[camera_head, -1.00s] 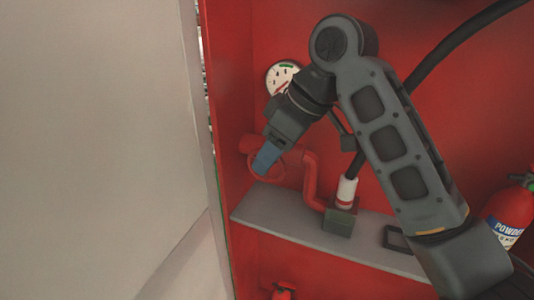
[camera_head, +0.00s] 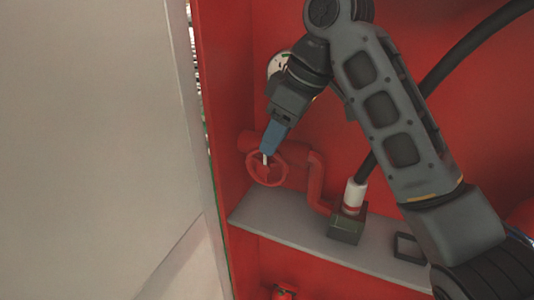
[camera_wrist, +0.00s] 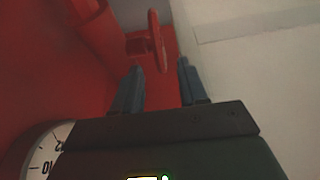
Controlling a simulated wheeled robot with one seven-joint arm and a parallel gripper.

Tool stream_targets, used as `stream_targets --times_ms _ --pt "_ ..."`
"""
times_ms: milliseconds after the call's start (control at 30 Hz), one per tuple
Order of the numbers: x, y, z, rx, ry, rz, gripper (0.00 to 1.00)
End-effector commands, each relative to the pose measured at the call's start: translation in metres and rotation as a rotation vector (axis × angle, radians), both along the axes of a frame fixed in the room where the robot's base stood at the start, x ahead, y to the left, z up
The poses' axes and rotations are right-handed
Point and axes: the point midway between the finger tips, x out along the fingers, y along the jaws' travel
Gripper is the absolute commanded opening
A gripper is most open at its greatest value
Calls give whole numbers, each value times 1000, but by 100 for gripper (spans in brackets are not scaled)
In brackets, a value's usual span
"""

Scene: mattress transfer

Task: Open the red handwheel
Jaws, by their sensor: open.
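The red handwheel (camera_head: 267,168) sits on a red pipe inside the red cabinet, left of the middle in the head view. In the wrist view the handwheel (camera_wrist: 157,42) shows nearly edge-on, beyond the fingertips and roughly in line with the gap between them. My gripper (camera_head: 267,156) is open and empty, with blue fingers pointing down at the wheel's upper rim in the head view. The wrist view shows both fingers (camera_wrist: 160,68) apart with nothing between them. In the head view I cannot tell whether a fingertip touches the rim.
A pressure gauge (camera_head: 277,64) is partly hidden behind my wrist. A grey shelf (camera_head: 290,240) lies below, carrying a hose fitting (camera_head: 347,226) and a dark frame (camera_head: 408,247). A pale door panel (camera_head: 95,130) stands at the left. A red object (camera_head: 284,291) sits below the shelf.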

Motion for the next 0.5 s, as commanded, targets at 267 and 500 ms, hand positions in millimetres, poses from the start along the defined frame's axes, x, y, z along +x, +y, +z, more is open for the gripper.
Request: stream_targets --times_ms 267,500 --pt "5 15 -38 2 3 0 43" --pt "7 19 -48 2 -1 -1 43"
